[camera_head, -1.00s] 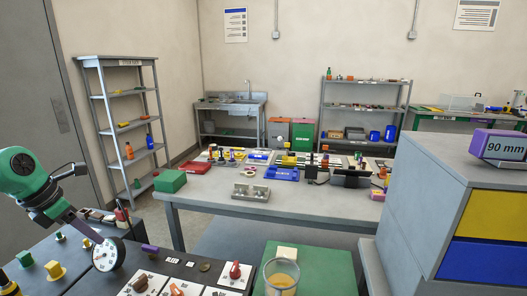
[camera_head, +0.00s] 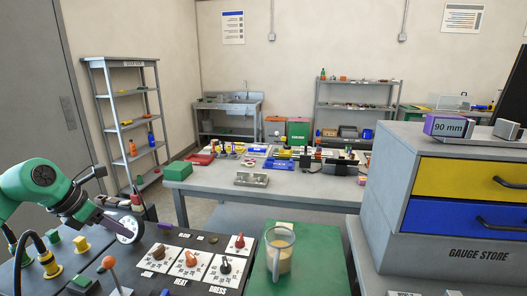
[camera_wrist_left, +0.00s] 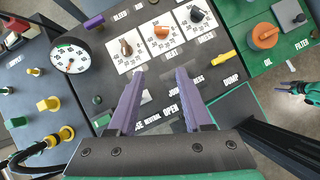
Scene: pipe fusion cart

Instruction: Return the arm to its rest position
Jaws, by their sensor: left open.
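My left arm, green with dark joints, comes in from the left in the head view. Its gripper (camera_head: 106,219) is above the dark console, beside the round white gauge (camera_head: 128,230). In the left wrist view the two purple fingers (camera_wrist_left: 157,100) are spread apart with nothing between them. They hang over the labelled console (camera_wrist_left: 150,88), below brown, orange and black knobs. The gauge (camera_wrist_left: 70,57) is to their upper left. A small green and dark arm-like part (camera_wrist_left: 297,90) shows at the right edge of the wrist view; whether it is my right gripper I cannot tell.
Yellow and green knobs (camera_head: 82,246) and a red-topped lever (camera_head: 108,262) stand up from the console near my arm. A clear jug (camera_head: 280,262) stands on a green mat (camera_head: 325,270). A grey drawer cabinet (camera_head: 385,190) is at the right; a workbench (camera_head: 215,191) stands beyond.

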